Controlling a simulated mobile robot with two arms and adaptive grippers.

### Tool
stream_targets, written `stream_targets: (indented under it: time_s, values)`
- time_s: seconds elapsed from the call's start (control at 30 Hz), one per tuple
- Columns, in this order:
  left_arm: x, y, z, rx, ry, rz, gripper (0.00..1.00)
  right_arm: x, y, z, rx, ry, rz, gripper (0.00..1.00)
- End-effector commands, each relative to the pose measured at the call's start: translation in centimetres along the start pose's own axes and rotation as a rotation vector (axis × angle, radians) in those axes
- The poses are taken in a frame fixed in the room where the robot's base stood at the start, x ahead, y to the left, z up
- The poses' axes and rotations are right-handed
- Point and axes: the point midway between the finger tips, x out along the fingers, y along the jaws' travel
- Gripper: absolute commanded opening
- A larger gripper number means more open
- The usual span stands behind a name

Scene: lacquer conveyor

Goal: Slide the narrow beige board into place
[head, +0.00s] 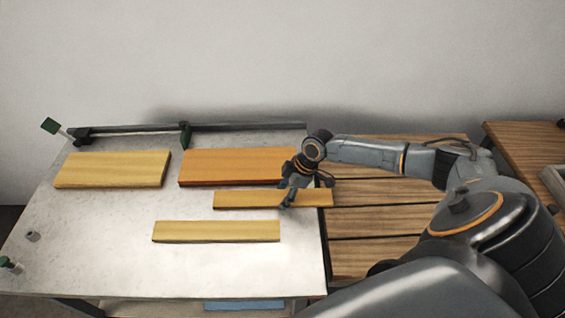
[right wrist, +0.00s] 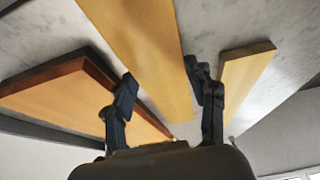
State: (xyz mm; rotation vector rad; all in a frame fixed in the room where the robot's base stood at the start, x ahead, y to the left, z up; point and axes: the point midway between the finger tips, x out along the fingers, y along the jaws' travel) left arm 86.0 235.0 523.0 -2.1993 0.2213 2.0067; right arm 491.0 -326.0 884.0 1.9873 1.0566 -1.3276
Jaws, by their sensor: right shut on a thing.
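The narrow beige board (head: 245,199) in my right gripper lies along the front of an orange board (head: 230,166). Its right end reaches past the pale table's right edge over the slatted wooden surface. My right gripper (head: 286,198) is shut on this board near its right part. In the right wrist view the board (right wrist: 145,50) runs between the two fingers (right wrist: 163,92). A second narrow beige board (head: 215,232) lies in front, apart from the held one. I cannot tell whether the held board touches the table. My left gripper is not in view.
A wide beige board (head: 112,170) lies at the left. A dark rail (head: 240,127) with green-topped clamps runs along the back of the pale table (head: 100,240). Slatted wood (head: 375,222) adjoins on the right. The table's front left is largely clear.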

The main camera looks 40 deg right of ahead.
Motion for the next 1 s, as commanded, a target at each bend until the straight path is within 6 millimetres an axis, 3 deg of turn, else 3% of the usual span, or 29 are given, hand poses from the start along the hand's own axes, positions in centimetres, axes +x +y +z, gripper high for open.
stream_targets:
  time_s: [1.0]
  values:
    - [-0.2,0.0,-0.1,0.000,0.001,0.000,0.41,-2.7,-0.1,7.1,0.004,-0.006,-0.003,0.15]
